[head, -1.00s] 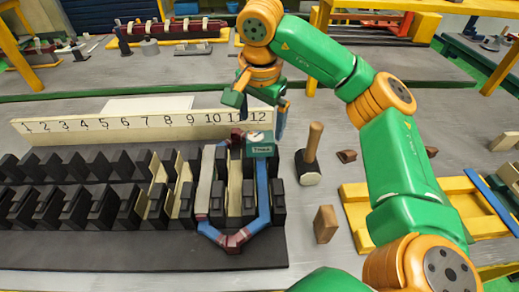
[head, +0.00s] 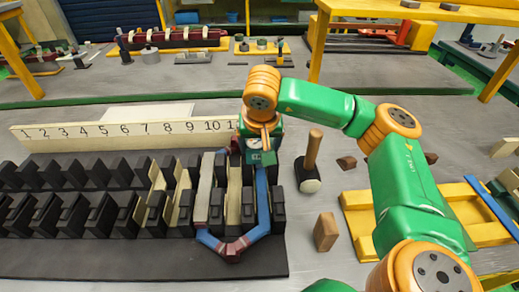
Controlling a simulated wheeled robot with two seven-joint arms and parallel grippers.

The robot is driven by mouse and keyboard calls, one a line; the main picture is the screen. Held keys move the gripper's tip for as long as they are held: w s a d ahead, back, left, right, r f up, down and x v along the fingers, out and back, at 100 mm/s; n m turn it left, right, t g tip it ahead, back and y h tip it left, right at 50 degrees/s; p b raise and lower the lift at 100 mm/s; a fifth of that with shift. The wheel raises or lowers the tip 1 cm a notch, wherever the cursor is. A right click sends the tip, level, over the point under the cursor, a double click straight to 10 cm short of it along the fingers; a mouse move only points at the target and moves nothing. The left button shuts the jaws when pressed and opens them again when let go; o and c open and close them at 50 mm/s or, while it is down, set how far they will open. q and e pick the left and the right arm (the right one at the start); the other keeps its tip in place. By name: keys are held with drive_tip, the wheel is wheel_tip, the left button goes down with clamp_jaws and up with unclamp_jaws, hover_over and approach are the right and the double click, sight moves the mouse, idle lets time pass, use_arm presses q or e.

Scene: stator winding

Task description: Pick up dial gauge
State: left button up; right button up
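The dial gauge (head: 256,144) is a small teal-green block with a pale round dial. It sits at the right end of the dark slotted stator block (head: 120,252), at the top of the blue and dark-red coil loop (head: 264,195). My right gripper (head: 262,140) is down at the gauge, pointing downward and partly covering it. Its fingers are at the gauge's sides, but I cannot tell whether they press on it. My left gripper is not in view.
A numbered white strip (head: 100,128) stands behind the slots. A mallet (head: 310,165) stands upright just right of the gauge. Wooden blocks (head: 326,231) and a yellow pallet (head: 362,212) lie farther right.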

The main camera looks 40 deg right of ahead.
sight(259, 140)
drive_tip(key=c, duration=0.5)
drive_tip(key=shift+w+r, duration=0.1)
drive_tip(key=shift+r, duration=0.1)
wheel_tip(259, 140, up, 3)
drive_tip(key=shift+f+b, duration=0.1)
drive_tip(key=shift+b, duration=0.6)
drive_tip(key=s+a+r+p, duration=0.2)
drive_tip(key=s+r, duration=0.2)
drive_tip(key=r, duration=0.1)
drive_tip(key=s+a+r+p, duration=0.2)
drive_tip(key=s+a+r, duration=0.1)
drive_tip(key=s+r, duration=0.1)
drive_tip(key=s+a+r+p, duration=0.2)
drive_tip(key=s+r+p, duration=0.1)
drive_tip(key=r, duration=0.3)
drive_tip(key=shift+s+a, duration=0.15)
drive_tip(key=shift+s, duration=0.4)
